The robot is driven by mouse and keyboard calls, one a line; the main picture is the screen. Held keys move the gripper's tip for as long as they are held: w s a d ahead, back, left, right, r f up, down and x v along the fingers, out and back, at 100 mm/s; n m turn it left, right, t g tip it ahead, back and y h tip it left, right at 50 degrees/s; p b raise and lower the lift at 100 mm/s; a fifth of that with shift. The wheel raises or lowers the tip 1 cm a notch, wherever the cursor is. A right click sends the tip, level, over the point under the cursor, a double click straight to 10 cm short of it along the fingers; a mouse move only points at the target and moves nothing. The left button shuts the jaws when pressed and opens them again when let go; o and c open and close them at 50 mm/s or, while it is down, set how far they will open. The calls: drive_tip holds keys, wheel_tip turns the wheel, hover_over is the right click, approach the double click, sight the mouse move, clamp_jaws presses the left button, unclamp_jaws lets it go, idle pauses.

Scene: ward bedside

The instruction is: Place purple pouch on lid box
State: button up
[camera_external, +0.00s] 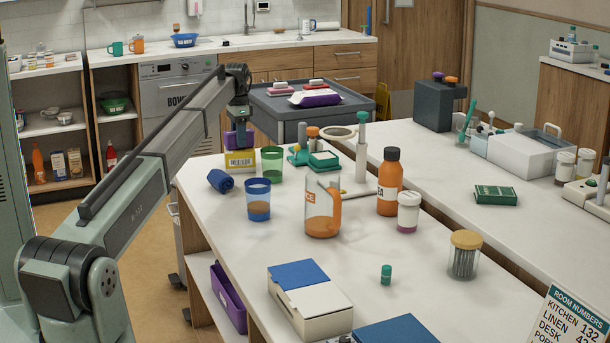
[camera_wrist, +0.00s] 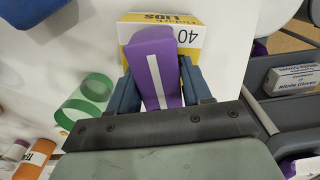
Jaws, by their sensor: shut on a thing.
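The purple pouch (camera_wrist: 154,67) with a white stripe is between the two blue fingers of my gripper (camera_wrist: 162,88) in the wrist view. In the external view my gripper (camera_external: 239,122) points down at the far left end of the white table, with the purple pouch (camera_external: 232,140) at its tip. The lid box (camera_external: 240,161), yellow and white, is directly below the pouch. In the wrist view the pouch covers part of the lid box (camera_wrist: 190,40), which reads "LIDS" and "40". I cannot tell whether the pouch touches the box top.
A grey cart (camera_external: 335,105) stands behind. The table's left edge is close to the box.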

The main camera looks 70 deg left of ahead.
drive_tip(key=o, duration=1.1)
drive_tip(key=shift+f, duration=0.1)
wheel_tip(320, 180, up, 12)
drive_tip(key=shift+r, duration=0.15)
